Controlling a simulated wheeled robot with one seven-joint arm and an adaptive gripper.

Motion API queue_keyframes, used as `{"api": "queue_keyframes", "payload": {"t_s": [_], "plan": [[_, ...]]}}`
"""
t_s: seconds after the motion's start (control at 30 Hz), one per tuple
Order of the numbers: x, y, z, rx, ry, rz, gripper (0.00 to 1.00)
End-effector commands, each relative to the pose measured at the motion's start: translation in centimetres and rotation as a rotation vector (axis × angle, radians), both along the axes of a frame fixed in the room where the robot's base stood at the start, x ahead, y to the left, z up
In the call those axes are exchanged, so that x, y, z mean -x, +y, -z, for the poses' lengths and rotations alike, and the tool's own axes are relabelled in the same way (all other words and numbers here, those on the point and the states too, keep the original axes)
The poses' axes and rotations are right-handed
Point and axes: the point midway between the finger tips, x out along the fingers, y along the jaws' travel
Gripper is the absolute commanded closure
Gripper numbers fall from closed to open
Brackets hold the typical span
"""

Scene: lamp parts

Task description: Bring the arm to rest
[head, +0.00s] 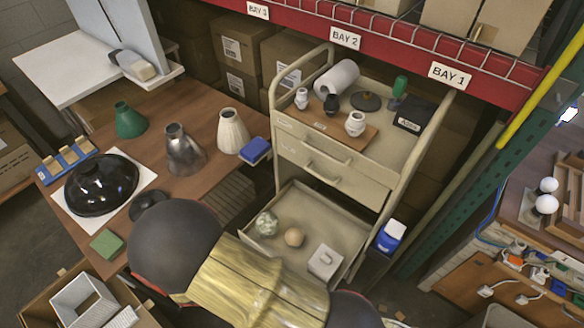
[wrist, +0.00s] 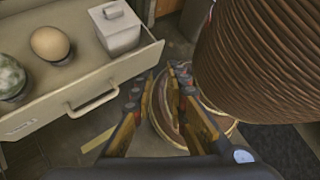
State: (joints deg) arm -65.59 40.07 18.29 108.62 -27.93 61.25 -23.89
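My gripper (wrist: 162,82) shows in the wrist view with its two fingers apart and nothing seen between the tips. It points down past the front corner of an open cart drawer (wrist: 75,101), with a rounded brown object (wrist: 168,108) below and behind the fingers. In the head view my arm spans the bottom middle, in front of the table and the drawer, and my gripper is hidden there. The drawer in the head view (head: 345,222) holds a mottled green ball, a tan ball and a small white lidded box (head: 324,262).
A large brown ribbed cylinder (wrist: 268,65) stands close to the right of my gripper. The wooden table (head: 197,116) carries several lamp shades, including a glossy black one (head: 101,184). The beige cart (head: 395,146) stands beside it. A workbench (head: 520,215) is at far right.

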Motion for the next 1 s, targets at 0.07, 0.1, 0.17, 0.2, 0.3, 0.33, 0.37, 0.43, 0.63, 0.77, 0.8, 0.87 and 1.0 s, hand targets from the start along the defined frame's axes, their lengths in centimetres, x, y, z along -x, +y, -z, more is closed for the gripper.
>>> {"api": "queue_keyframes", "payload": {"t_s": [0.07,0.1,0.17,0.2,0.3,0.33,0.37,0.43,0.63,0.77,0.8,0.87,1.0], "plan": [[-0.6,-0.3,-2.9,-0.082,-0.059,0.139,0.85],[-0.8,-0.4,-4.2,-0.119,-0.087,0.206,0.85],[-1.2,-0.8,-6.1,-0.173,-0.128,0.305,0.85],[-1.4,-1.0,-7.3,-0.207,-0.154,0.369,0.85],[-2.1,-1.8,-10.4,-0.29,-0.218,0.528,0.85],[-2.2,-2.1,-11.3,-0.314,-0.236,0.576,0.85],[-2.4,-2.4,-12.2,-0.338,-0.254,0.622,0.85],[-2.8,-3.2,-14.3,-0.394,-0.296,0.727,0.85],[-3.8,-5.8,-20.0,-0.548,-0.412,1.01,0.85],[-4.3,-7.9,-23.5,-0.647,-0.483,1.171,0.85],[-4.3,-8.6,-24.5,-0.677,-0.504,1.216,0.85],[-4.4,-9.6,-26.0,-0.724,-0.538,1.281,0.85],[-4.5,-12.3,-29.4,-0.834,-0.618,1.407,0.85]]}}
